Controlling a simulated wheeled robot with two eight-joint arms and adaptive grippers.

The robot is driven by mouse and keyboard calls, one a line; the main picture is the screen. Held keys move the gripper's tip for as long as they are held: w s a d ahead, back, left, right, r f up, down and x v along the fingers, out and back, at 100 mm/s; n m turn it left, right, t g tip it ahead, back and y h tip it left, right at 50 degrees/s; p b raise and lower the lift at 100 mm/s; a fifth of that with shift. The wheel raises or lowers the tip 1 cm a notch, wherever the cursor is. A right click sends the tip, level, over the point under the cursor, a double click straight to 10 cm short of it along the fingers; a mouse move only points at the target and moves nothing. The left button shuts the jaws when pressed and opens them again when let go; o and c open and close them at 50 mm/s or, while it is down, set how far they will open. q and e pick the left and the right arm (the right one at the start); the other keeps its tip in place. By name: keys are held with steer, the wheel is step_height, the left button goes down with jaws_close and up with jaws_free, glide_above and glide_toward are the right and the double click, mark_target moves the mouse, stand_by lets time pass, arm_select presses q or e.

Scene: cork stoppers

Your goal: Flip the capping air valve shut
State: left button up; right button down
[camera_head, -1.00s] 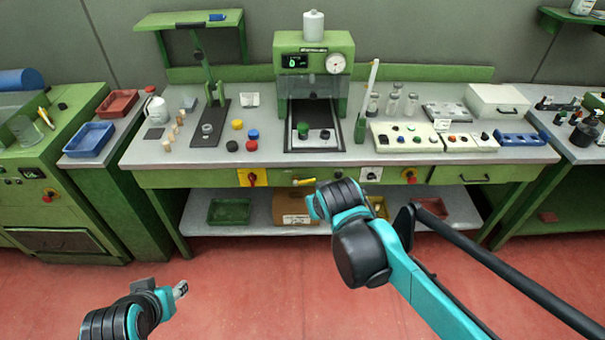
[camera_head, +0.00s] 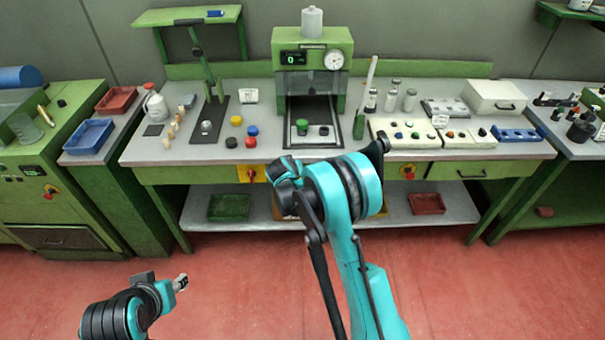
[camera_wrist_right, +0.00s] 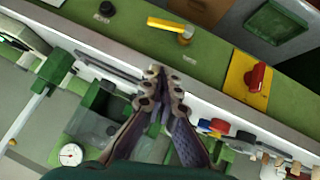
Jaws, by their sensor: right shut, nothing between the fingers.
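The air valve (camera_wrist_right: 170,25) has a yellow lever and a metal body on the green front panel of the bench, in the upper middle of the right wrist view. Its lever lies roughly along the panel. In the head view my right arm hides it. My right gripper (camera_wrist_right: 162,76) is shut and empty. Its fingertips appear over the bench's front edge, apart from the valve. The capping machine (camera_head: 312,55) stands behind on the bench. My left gripper (camera_head: 181,283) is low at the left, away from the bench, its fingers too small to read.
A red switch on a yellow plate (camera_wrist_right: 235,72) sits on the same panel beside the valve. A black knob (camera_wrist_right: 106,8) is on its other side. Coloured caps (camera_head: 252,131) and a button box (camera_head: 405,133) stand on the bench. The floor before it is clear.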

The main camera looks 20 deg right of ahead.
steer(key=s+f+b+x, duration=0.2)
steer(key=b+x, duration=0.2)
steer(key=x, duration=0.8)
steer(key=shift+w+f, duration=0.2)
steer(key=shift+d, duration=0.1)
steer(key=shift+s+d+f+y+b, duration=0.2)
steer(key=shift+d+f+y+b, duration=0.35)
steer(key=shift+b, duration=0.5)
steer(key=shift+r, duration=0.1)
